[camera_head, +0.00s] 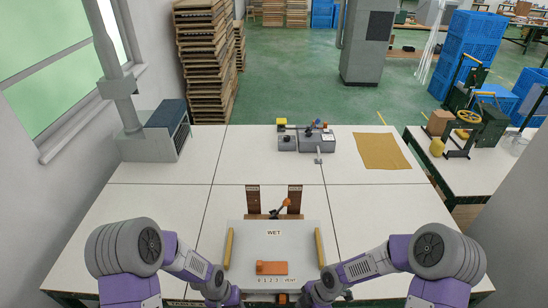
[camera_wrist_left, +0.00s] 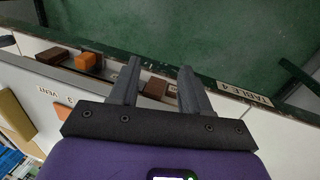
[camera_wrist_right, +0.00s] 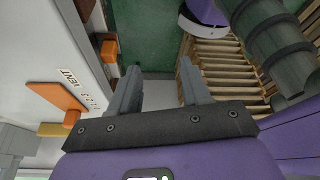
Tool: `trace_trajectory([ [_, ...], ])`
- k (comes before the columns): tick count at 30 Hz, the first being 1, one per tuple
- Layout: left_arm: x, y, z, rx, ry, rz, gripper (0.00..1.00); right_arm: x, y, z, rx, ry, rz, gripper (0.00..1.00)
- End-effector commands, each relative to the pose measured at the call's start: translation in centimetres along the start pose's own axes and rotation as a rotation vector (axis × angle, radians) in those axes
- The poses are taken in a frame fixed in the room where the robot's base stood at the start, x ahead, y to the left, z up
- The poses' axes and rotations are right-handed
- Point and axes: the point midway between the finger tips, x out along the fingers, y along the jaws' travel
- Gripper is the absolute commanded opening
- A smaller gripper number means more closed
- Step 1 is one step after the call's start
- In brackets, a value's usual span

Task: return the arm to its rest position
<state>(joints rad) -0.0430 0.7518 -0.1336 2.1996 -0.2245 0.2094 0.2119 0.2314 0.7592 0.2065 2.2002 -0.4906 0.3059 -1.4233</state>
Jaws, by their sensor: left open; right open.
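In the head view both my purple-and-grey arms are folded in from the sides, with the wrists low at the bottom edge, on either side of the light-grey box marked WET (camera_head: 240,256). My left gripper (camera_wrist_left: 160,68) is open and empty in the left wrist view, its fingers over the table's edge and the green floor. My right gripper (camera_wrist_right: 159,66) is open and empty in the right wrist view, pointing past the table's edge. The fingers of both are not clear in the head view.
The box has yellow side bars (camera_head: 229,248) and an orange slider (camera_head: 271,267) by a VENT scale. Behind it stand brown posts (camera_head: 294,199). A grey device (camera_head: 287,143) and tan cloth (camera_head: 381,151) lie at the back. The table's left middle is clear.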

Motion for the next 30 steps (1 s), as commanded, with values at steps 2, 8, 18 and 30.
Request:
trace_trajectory([
  [2,3.1,-0.2,1.6,-0.024,-0.006,0.034,0.47,3.1,-1.4,-0.1,0.268,0.041,0.004,0.47],
  [8,8.3,-0.1,5.2,-0.082,0.004,0.102,0.47,8.2,-4.2,0.1,0.988,0.103,0.018,0.47],
  [18,13.1,-0.1,9.5,-0.171,0.031,0.149,0.47,13.4,-8.5,2.6,1.917,0.103,0.079,0.47],
  [30,13.4,-0.1,10.0,-0.182,0.039,0.152,0.47,13.7,-9.1,3.1,2.052,0.102,0.101,0.47],
])
